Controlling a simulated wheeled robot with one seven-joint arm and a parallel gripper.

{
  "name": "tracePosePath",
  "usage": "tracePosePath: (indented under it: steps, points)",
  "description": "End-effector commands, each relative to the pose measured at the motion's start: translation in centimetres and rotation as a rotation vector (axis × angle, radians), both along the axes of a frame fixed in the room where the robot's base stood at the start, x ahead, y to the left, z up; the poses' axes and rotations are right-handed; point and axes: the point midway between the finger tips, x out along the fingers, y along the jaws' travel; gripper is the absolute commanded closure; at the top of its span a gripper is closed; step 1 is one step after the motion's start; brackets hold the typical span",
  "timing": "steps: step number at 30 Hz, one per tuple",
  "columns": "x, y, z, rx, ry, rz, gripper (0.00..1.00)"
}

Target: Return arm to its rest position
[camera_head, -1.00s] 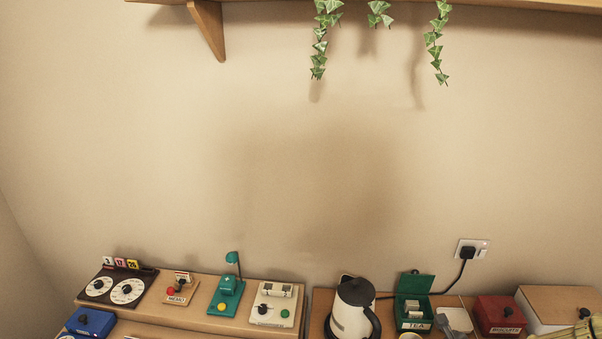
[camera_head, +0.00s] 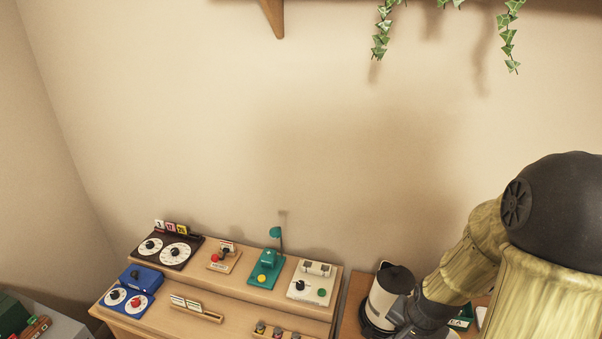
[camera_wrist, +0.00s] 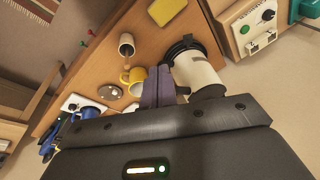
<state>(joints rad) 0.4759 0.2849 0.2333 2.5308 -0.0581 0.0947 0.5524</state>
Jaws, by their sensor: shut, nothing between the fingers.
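My gripper (camera_wrist: 158,82) shows in the wrist view with its two grey fingers together and nothing between them. In that view the fingers overlap the edge of the cream-and-black kettle (camera_wrist: 196,76); whether they touch it I cannot tell. In the head view my arm (camera_head: 475,250) reaches in from the right, bent, with its dark lower end in front of the kettle (camera_head: 385,298). The fingertips cannot be made out there.
A yellow mug (camera_wrist: 136,76), a white cup (camera_wrist: 126,44) and a yellow block (camera_wrist: 166,10) stand near the kettle. Left of it, a stepped desk (camera_head: 232,290) carries a dial panel (camera_head: 165,251), a teal lamp device (camera_head: 267,267) and a switch box (camera_head: 312,281). Ivy (camera_head: 382,30) hangs above.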

Motion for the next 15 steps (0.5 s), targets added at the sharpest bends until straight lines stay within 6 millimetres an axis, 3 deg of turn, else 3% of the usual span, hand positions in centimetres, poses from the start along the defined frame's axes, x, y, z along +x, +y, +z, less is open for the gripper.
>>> tracePosePath:
  steps: [9, 15]
  points:
    - [-1.9, 5.5, 4.9, -0.138, 0.013, 0.514, 1.0]
    - [-3.1, 7.4, 6.6, -0.172, 0.013, 0.716, 1.0]
